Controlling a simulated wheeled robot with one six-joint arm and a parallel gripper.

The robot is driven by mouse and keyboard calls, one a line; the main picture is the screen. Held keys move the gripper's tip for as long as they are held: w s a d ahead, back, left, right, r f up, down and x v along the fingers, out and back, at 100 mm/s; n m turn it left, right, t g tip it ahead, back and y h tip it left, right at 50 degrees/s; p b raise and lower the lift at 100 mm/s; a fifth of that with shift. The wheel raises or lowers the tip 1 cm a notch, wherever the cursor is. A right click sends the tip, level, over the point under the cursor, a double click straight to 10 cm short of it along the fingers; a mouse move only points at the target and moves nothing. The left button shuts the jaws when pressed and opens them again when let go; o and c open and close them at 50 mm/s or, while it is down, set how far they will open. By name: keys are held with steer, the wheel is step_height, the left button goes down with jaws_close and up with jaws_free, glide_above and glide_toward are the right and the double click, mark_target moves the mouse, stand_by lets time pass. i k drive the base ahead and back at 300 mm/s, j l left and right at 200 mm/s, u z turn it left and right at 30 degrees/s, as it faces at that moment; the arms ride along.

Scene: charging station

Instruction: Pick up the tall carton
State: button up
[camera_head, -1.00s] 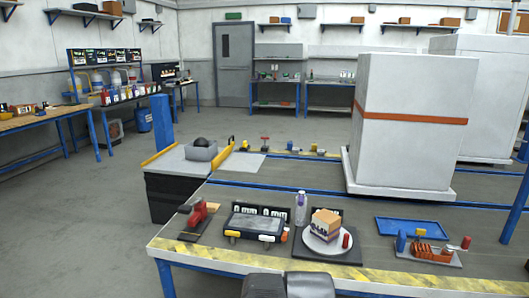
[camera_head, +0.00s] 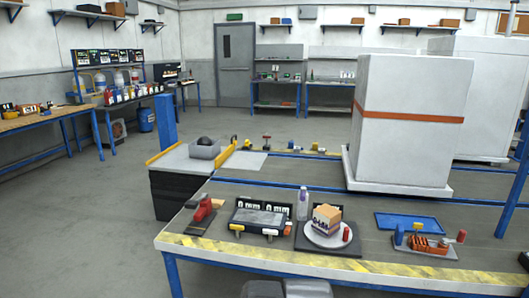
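A large tall white carton-like box (camera_head: 402,150) with an orange band stands upright on a pale base on the grey bench, right of centre. A much smaller tan, white and purple box (camera_head: 327,219) sits on a round white plate (camera_head: 318,239) near the bench's front edge. I cannot tell for certain which of them is the tall carton. Nothing touches either box from my side. My gripper's fingers are not seen. Only dark grey rounded parts, probably my own arm, show at the bottom edge.
A red clamp (camera_head: 204,209), a dark grey tray (camera_head: 262,219), a clear bottle (camera_head: 302,204), a small red cylinder (camera_head: 346,234) and a blue tray (camera_head: 407,223) crowd the front of the bench. A second white box (camera_head: 485,100) stands behind. Floor is open at the left.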

mark_target(326, 220)
steer(key=i+l+u, duration=0.45)
steer(key=i+l, duration=0.95)
